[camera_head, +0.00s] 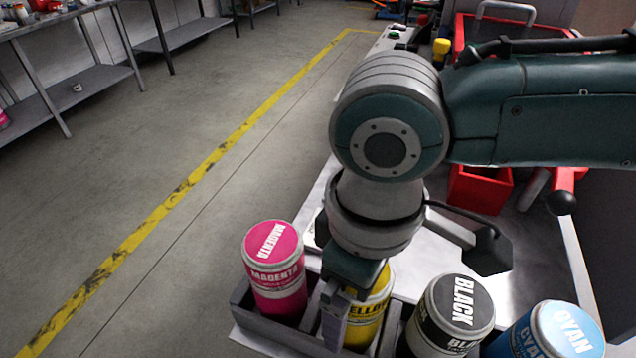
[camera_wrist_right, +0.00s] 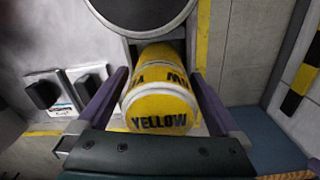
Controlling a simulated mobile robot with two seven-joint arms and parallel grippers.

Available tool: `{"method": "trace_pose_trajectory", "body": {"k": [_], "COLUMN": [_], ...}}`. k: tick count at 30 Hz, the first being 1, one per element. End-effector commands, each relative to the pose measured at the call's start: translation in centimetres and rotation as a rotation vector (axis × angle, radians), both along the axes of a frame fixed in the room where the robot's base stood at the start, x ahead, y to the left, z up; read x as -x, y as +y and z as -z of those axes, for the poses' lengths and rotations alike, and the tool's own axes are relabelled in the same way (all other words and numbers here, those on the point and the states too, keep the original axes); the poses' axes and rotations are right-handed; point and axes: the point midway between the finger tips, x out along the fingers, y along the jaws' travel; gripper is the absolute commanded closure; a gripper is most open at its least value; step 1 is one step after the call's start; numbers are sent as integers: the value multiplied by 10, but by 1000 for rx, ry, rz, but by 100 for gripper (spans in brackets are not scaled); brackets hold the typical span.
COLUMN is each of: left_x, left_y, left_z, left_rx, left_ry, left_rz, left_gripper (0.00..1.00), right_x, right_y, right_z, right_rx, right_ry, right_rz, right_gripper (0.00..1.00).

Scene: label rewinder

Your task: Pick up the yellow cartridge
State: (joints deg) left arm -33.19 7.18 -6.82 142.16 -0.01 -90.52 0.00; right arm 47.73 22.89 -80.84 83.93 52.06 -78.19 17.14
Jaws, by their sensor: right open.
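The yellow cartridge (camera_head: 369,318) stands in a slot of the dark rack (camera_head: 312,312) in the head view, between the magenta and black cartridges. My right gripper (camera_head: 340,318) hides much of its top and left side. In the right wrist view the yellow cartridge (camera_wrist_right: 160,95) lies between the two fingers of my open right gripper (camera_wrist_right: 160,82), one on each side. I cannot tell whether either finger touches it. My left gripper is not in view.
The magenta cartridge (camera_head: 273,265) stands left of the yellow one, and the black cartridge (camera_head: 452,312) and cyan cartridge (camera_head: 550,332) stand to its right. A red bin (camera_head: 480,190) is behind on the metal table. Floor at left is open up to a shelf (camera_head: 75,85).

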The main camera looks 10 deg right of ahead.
Motion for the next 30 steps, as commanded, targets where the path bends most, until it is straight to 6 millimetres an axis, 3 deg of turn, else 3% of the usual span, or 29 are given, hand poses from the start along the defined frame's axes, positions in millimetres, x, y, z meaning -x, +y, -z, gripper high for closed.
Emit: {"method": "trace_pose_trajectory", "body": {"k": [5, 30], "left_x": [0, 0], "left_y": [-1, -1], "left_z": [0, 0], "left_rx": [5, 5], "left_ry": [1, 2], "left_rz": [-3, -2], "left_gripper": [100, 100], "right_x": [0, 0], "right_y": [0, 0], "right_z": [0, -1], "right_rx": [0, 0], "right_ry": [0, 0], "right_rz": [0, 0], "right_gripper": [0, 94]}}
